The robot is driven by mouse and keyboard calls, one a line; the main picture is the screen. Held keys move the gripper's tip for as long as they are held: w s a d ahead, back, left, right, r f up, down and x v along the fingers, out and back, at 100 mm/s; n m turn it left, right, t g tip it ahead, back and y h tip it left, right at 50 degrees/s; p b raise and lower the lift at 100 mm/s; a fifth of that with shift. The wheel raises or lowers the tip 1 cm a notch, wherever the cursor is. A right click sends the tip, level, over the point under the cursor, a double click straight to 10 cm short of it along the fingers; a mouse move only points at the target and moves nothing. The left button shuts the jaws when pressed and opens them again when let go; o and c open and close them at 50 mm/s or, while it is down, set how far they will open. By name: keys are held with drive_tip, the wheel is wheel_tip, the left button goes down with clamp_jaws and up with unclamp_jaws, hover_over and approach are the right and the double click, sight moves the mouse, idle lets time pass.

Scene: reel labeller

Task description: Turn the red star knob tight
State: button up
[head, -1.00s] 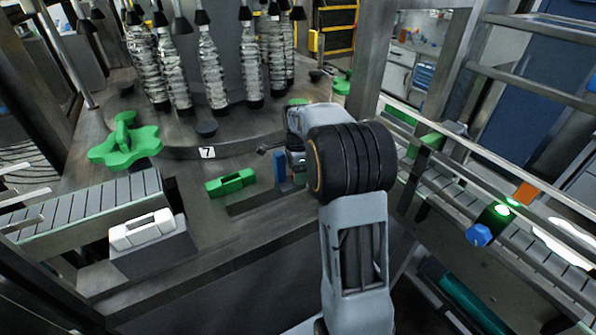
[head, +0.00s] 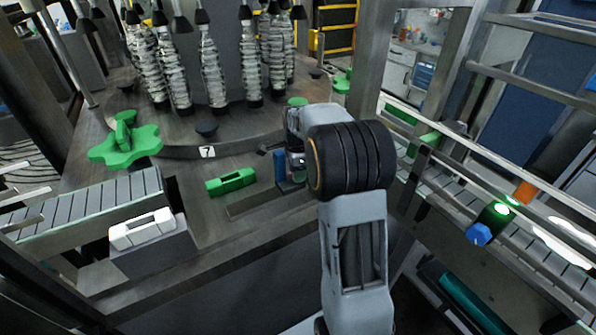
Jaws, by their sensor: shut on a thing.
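I cannot see the red star knob; no red knob shows, and my arm covers part of the machine deck. My gripper (head: 297,165) is low over the deck, partly hidden behind my own wrist. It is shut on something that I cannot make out. A small upright blue piece (head: 280,166) stands just left of the gripper; whether they touch is unclear.
A green block (head: 231,181) lies left of the gripper. A green star-shaped wheel (head: 124,148) and a white block (head: 142,229) are farther left. Foil-wrapped bottles (head: 210,75) stand on the carousel behind. A conveyor with a blue knob (head: 479,235) runs at right.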

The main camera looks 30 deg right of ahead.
drive_tip(key=m, duration=0.3)
drive_tip(key=shift+m, duration=2.5)
drive_tip(key=o, duration=0.9)
drive_tip(key=shift+r, duration=0.1)
wheel_tip(320, 180, up, 14)
drive_tip(key=shift+f+b, duration=0.15)
drive_tip(key=shift+b, duration=0.3)
